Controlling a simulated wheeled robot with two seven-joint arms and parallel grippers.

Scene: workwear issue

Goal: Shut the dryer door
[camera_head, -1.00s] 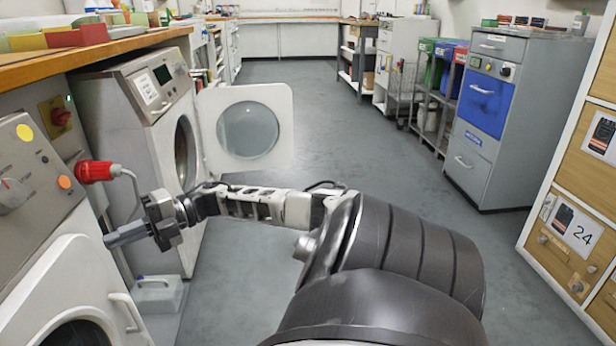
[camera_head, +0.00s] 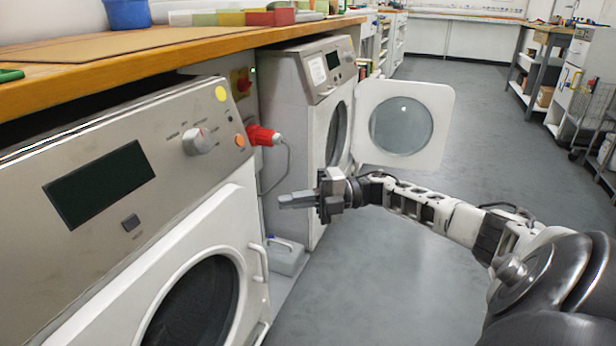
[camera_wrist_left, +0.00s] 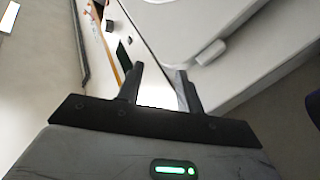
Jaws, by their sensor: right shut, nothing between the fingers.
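The far machine (camera_head: 290,80) has its white door (camera_head: 440,100) with a round glass window swung wide open to the right. The near machine (camera_head: 60,150) has a white door (camera_head: 240,215) with a dark round window and a side handle; this door looks shut. I cannot tell from labels which is the dryer. My right gripper (camera_head: 283,200) is shut and empty, pointing left, below and left of the open door and apart from it. My left gripper (camera_wrist_left: 160,85) is open and empty in the left wrist view, close to a white panel with a handle (camera_wrist_left: 210,52).
A red plug (camera_head: 262,135) with a cable sticks out between the machines. A pale container (camera_head: 286,258) sits on the floor there. A wooden worktop (camera_head: 190,45) runs above the machines. The grey floor to the right is open, with a trolley (camera_head: 590,115) at the far right.

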